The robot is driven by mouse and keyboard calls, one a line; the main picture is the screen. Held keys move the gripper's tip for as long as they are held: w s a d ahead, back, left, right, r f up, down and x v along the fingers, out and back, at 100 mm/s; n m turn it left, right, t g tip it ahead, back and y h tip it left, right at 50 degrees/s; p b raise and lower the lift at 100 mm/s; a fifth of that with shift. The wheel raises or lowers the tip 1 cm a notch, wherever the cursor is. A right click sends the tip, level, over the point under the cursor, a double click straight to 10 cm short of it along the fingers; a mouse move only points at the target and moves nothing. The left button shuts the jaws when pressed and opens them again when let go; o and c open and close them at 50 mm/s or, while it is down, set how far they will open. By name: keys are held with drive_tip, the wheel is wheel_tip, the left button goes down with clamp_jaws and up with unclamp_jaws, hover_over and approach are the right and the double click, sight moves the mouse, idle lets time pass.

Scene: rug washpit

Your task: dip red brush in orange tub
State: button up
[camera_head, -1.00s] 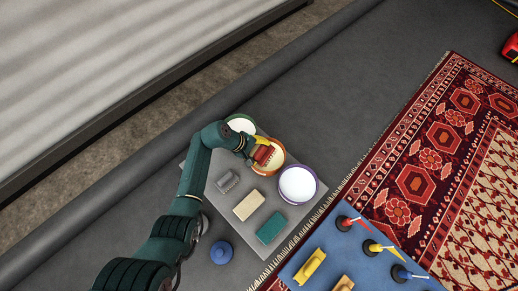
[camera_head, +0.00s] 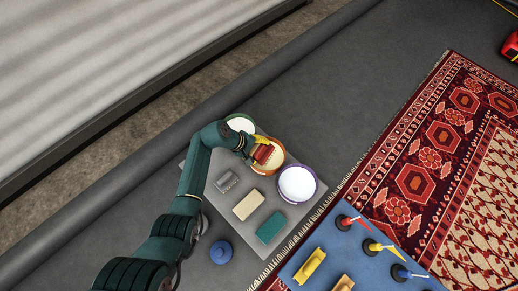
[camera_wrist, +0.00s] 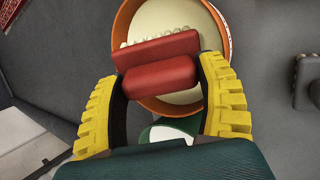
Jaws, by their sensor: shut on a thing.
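The red brush (camera_head: 263,154) is held in my gripper (camera_head: 261,147) over the orange tub (camera_head: 281,165). In the wrist view, the yellow-padded fingers of my gripper (camera_wrist: 159,75) are shut on the red brush (camera_wrist: 158,71) from both sides. Pale bristle tufts show along the brush's far edge. The orange tub (camera_wrist: 226,32) holds a cream-coloured fill, and the brush lies across its opening. I cannot tell whether the bristles touch the fill.
A green-rimmed tub (camera_head: 241,123) and a purple-rimmed tub (camera_head: 297,184) flank the orange tub on a grey board (camera_head: 225,208). Grey (camera_head: 227,181), cream (camera_head: 249,204) and teal (camera_head: 270,227) brushes lie on the board. A blue round object (camera_head: 221,252) stands nearby.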

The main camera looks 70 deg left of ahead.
sight(258, 150)
drive_tip(key=shift+s+d+f, duration=0.2)
drive_tip(key=shift+d+f, duration=0.05)
drive_tip(key=shift+f, duration=0.25)
drive_tip(key=r+p, duration=1)
drive_tip(key=shift+w+a+r, duration=0.1)
drive_tip(key=shift+a+r, duration=0.1)
drive_tip(key=shift+r, duration=0.1)
drive_tip(key=shift+f, duration=0.1)
